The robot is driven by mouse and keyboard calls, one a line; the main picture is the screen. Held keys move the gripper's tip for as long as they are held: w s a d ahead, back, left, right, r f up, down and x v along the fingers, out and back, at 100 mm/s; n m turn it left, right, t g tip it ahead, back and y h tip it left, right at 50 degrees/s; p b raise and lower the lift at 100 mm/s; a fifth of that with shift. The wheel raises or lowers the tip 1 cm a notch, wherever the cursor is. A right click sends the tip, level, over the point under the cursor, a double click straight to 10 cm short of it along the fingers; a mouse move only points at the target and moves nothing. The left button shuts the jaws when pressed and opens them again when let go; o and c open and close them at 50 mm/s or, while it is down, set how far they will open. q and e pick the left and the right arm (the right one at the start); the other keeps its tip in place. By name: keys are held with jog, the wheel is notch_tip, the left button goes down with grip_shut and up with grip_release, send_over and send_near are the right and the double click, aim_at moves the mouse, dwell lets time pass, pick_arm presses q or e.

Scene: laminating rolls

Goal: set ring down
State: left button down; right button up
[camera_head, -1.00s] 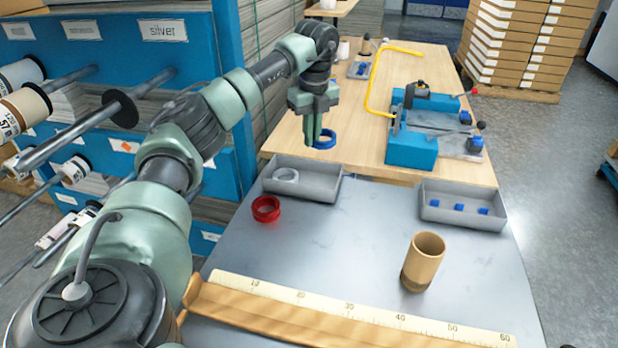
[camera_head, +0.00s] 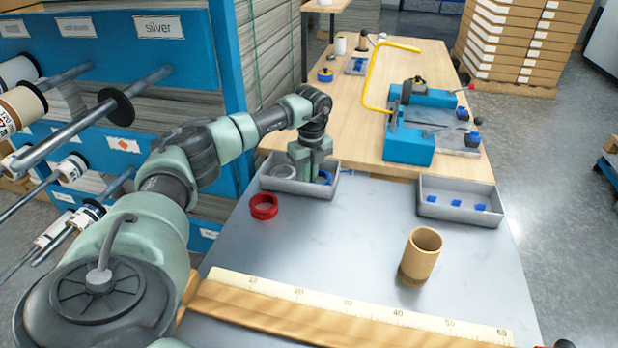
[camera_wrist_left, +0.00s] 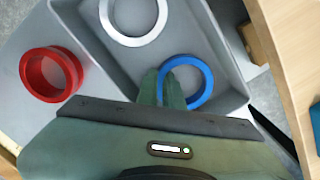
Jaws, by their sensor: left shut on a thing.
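My left gripper (camera_head: 311,177) is low at the left grey tray (camera_head: 268,187), at its right part. In the left wrist view the gripper (camera_wrist_left: 168,88) is shut on the near-left wall of a blue ring (camera_wrist_left: 207,82). The blue ring (camera_head: 323,177) shows partly behind the gripper in the head view. It is over the tray; I cannot tell whether it touches the floor. A light grey ring (camera_head: 283,171) lies in the same tray, to the left, apart from the blue one; it also shows in the left wrist view (camera_wrist_left: 118,36). My right gripper is out of view.
A red ring (camera_head: 264,206) lies on the grey table just outside the tray. A cardboard tube (camera_head: 420,257) stands upright to the right. A second grey tray (camera_head: 430,208) holds several blue pieces. A ruler (camera_head: 350,310) runs along the front.

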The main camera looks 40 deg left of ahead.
pick_arm(q)
jog(key=c, duration=1.8)
grip_release()
jog(key=r, duration=0.8)
jog(key=d+r, duration=0.1)
jog(key=r, duration=0.3)
jog(key=shift+s+r+b, duration=0.1)
jog(key=shift+r+b, duration=0.05)
jog(key=shift+b, duration=0.15)
